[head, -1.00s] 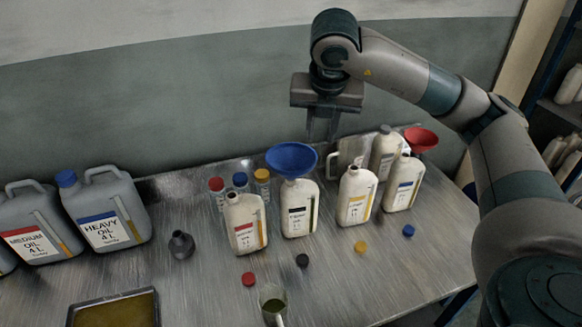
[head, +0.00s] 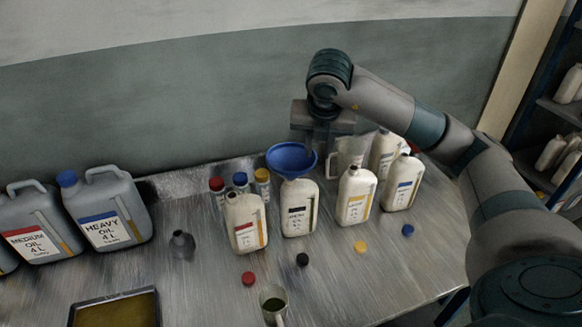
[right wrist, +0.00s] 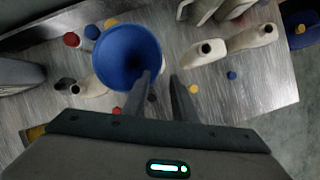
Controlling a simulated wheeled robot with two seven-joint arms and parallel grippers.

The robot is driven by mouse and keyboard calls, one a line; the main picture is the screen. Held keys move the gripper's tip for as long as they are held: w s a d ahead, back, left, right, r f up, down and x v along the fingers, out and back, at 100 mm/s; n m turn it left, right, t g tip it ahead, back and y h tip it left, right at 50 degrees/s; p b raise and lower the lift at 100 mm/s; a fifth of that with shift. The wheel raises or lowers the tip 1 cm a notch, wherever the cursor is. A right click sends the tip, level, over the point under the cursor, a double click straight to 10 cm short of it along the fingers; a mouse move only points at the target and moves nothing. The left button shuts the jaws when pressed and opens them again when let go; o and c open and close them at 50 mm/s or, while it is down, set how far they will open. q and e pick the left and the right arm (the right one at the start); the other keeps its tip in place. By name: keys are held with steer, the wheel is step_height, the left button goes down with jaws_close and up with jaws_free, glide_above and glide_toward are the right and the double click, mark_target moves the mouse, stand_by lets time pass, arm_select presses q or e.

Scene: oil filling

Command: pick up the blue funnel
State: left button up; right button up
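The blue funnel (head: 291,158) sits mouth up in the neck of the white bottle with the black label (head: 298,213). In the right wrist view the funnel (right wrist: 121,57) shows as a wide round bowl left of centre. My right gripper (head: 321,148) is at the funnel's right rim, with its fingers pointing down. In the right wrist view its fingers (right wrist: 163,80) are apart, with nothing held between them. The left finger overlaps the funnel's right rim; I cannot tell whether it touches. My left gripper is out of view.
Small capped containers (head: 240,182) are behind left. Loose caps (head: 302,260) and a cup (head: 272,300) lie in front.

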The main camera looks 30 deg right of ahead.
mark_target(315, 161)
steer(key=shift+p+x, duration=1.9)
steer(key=shift+x, duration=0.75)
steer(key=shift+w+r, duration=0.1)
steer(key=shift+w, duration=0.05)
jaws_close()
